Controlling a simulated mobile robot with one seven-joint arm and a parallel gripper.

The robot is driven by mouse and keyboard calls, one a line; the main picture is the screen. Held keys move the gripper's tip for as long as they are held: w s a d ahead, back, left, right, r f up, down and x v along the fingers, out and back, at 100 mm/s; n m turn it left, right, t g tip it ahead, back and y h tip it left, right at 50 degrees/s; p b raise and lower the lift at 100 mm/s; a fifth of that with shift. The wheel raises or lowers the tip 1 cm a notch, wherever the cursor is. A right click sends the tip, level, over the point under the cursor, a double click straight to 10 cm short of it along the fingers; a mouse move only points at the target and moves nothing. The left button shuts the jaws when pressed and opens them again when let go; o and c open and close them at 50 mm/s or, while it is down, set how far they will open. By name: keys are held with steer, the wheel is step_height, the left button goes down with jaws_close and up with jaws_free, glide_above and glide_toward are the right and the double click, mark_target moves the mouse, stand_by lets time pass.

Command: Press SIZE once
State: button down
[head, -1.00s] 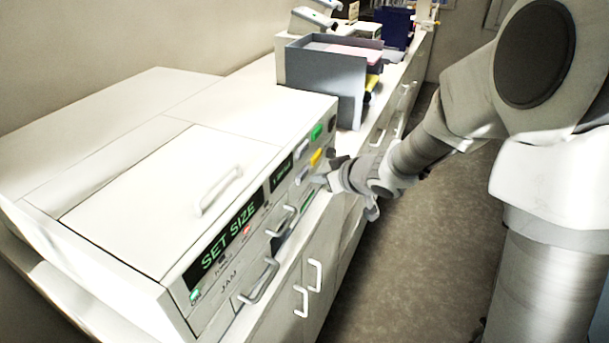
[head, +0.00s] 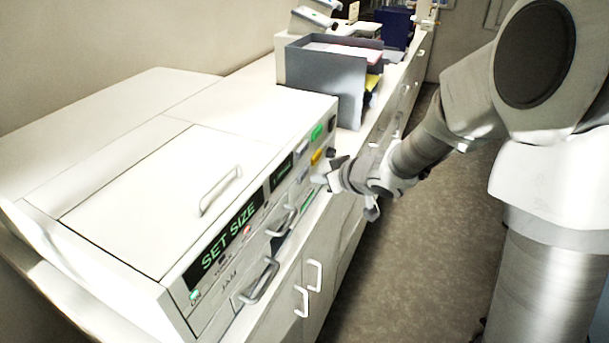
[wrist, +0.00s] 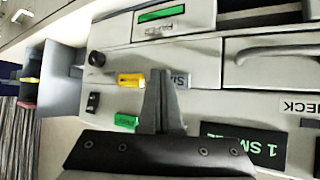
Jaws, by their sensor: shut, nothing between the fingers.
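The SIZE button, a blue-grey key with its label partly covered, shows in the wrist view (wrist: 181,79) just right of my fingertips. In the head view the blue-grey key (head: 304,173) is on the front panel of the white machine (head: 245,118). My gripper (wrist: 157,76) is shut and empty, its fingers overlapping the left part of the SIZE key in the wrist view. In the head view my gripper (head: 318,179) is close to the panel. I cannot tell whether it touches the key. The large display (head: 228,235) reads SET SIZE.
A yellow key (wrist: 131,80) lies left of the fingertips, with a green key (wrist: 126,121) below it. A black knob (wrist: 97,58) is further left. A small display (wrist: 243,145) reads "1 SM", the rest covered. A grey tray holder (head: 335,85) stands beyond the machine.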

steer(key=shift+a, duration=0.1)
stand_by(0.3)
steer(key=shift+w+a, duration=0.15)
steer(key=shift+a, duration=0.15)
steer(key=shift+w+a, duration=0.2)
steer(key=shift+a, duration=0.25)
stand_by(0.8)
steer(key=shift+d, duration=0.1)
steer(key=shift+s+d+p, duration=0.35)
steer(key=shift+d+p, duration=0.15)
steer(key=shift+d, duration=0.25)
steer(key=shift+d, duration=0.1)
steer(key=shift+s+d+p, duration=0.35)
steer(key=shift+d, duration=0.4)
steer(key=shift+s+d+p, duration=0.3)
steer(key=shift+d+p, duration=0.1)
steer(key=shift+d, duration=0.3)
steer(key=shift+s+d+p, duration=0.35)
steer(key=shift+d, duration=0.4)
